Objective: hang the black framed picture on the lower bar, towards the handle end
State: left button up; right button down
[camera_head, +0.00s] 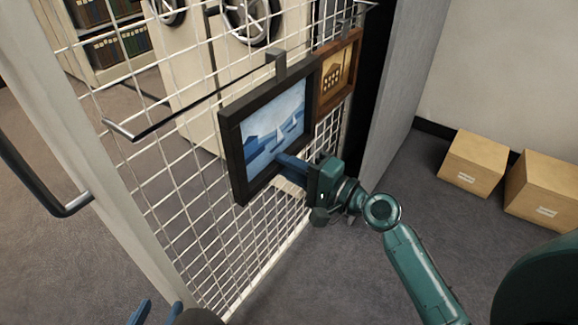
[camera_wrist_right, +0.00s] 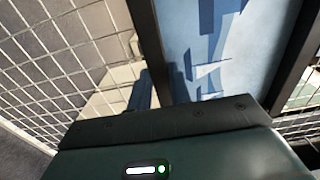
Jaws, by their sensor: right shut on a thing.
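The black framed picture (camera_head: 270,128), a blue scene with white sails, is upright in front of the wire mesh panel. Its grey hook (camera_head: 277,64) is at the lower bar (camera_head: 190,101); I cannot tell whether it bears on it. My right gripper (camera_head: 290,166) is shut on the bottom of the black frame. In the right wrist view its fingers (camera_wrist_right: 160,88) straddle a dark frame member (camera_wrist_right: 145,35). The bar's handle end is at the left, by the black handle (camera_head: 70,205). My left gripper (camera_head: 152,313) is open and empty at the bottom edge.
A brown framed picture (camera_head: 337,72) hangs just right of the black one, close to it. The bar left of the black picture is clear, ending in an outward bracket (camera_head: 118,130). Cardboard boxes (camera_head: 472,163) stand on the floor at right.

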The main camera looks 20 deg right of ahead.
aim_at(270, 157)
pick_arm(q)
jog(key=shift+a+f, duration=0.1)
pick_arm(e)
jog(key=shift+w+a, duration=0.1)
jog(key=shift+w, duration=0.05)
dwell(0.4)
pick_arm(q)
jog(key=shift+w, duration=0.1)
pick_arm(e)
jog(key=shift+x, duration=0.85)
pick_arm(q)
jog(key=shift+w+a+f, duration=0.1)
jog(key=shift+w+a, duration=0.25)
jog(key=shift+a, duration=0.1)
pick_arm(e)
jog(key=shift+w+a, duration=0.2)
jog(key=shift+w, duration=0.05)
jog(key=shift+w+a, duration=0.1)
jog(key=shift+w, duration=0.1)
pick_arm(q)
jog(key=shift+d+r, duration=0.1)
jog(key=shift+r, duration=0.15)
pick_arm(e)
jog(key=shift+w+a, duration=0.2)
jog(key=shift+w, duration=0.05)
